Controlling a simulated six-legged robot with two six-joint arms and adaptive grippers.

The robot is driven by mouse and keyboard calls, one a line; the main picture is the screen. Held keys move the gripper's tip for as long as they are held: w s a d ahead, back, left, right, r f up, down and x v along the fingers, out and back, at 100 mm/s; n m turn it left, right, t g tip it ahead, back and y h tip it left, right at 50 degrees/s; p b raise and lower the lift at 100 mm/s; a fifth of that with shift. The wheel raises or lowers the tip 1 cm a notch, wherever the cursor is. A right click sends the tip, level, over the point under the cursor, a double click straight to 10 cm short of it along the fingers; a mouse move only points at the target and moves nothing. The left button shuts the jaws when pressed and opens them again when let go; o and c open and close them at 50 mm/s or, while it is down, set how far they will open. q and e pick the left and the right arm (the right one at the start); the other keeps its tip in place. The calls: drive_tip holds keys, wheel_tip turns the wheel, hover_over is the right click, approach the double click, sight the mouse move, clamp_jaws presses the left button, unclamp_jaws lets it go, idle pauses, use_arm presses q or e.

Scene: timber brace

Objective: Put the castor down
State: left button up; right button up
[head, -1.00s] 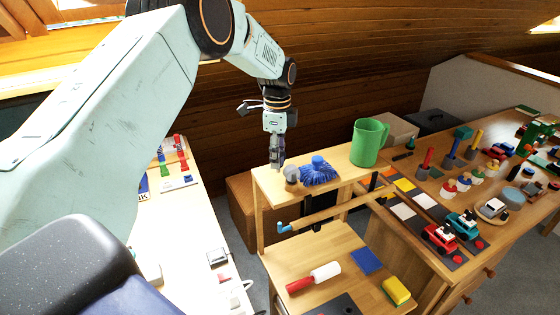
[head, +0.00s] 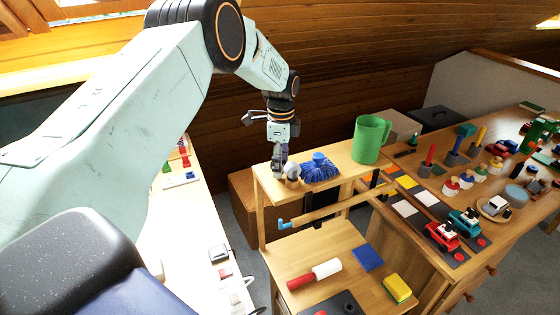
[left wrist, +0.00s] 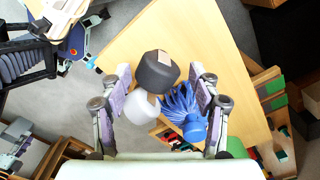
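The castor (head: 292,170), pale grey above a tan part, is at the near left end of the raised wooden shelf (head: 340,169). In the left wrist view, the likely castor shows as a dark grey block (left wrist: 157,71) beside a pale rounded part (left wrist: 140,107). My left gripper (head: 279,172) points down at the castor, its fingers low by the shelf. In the left wrist view its fingers are spread, with the castor between them and a gap on the right. Whether the left finger touches it is unclear. My right gripper is in neither view.
A rolling pin (head: 314,273), blue square (head: 368,258) and yellow sponge (head: 397,289) lie below. The bench right is crowded with toys.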

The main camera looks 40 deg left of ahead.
use_arm(q)
drive_tip(key=shift+s+d+r, duration=0.1)
drive_tip(key=shift+s+a+r, duration=0.1)
drive_tip(key=shift+a, duration=0.15)
drive_tip(key=shift+a+r, duration=0.1)
drive_tip(key=shift+r, duration=0.2)
drive_tip(key=r, duration=0.8)
drive_tip(key=r+b, duration=0.1)
drive_tip(key=r, duration=0.3)
drive_tip(key=shift+d, duration=0.3)
drive_tip(key=shift+a+f, duration=0.1)
drive_tip(key=shift+a, duration=0.1)
drive_tip(key=shift+d+f, duration=0.1)
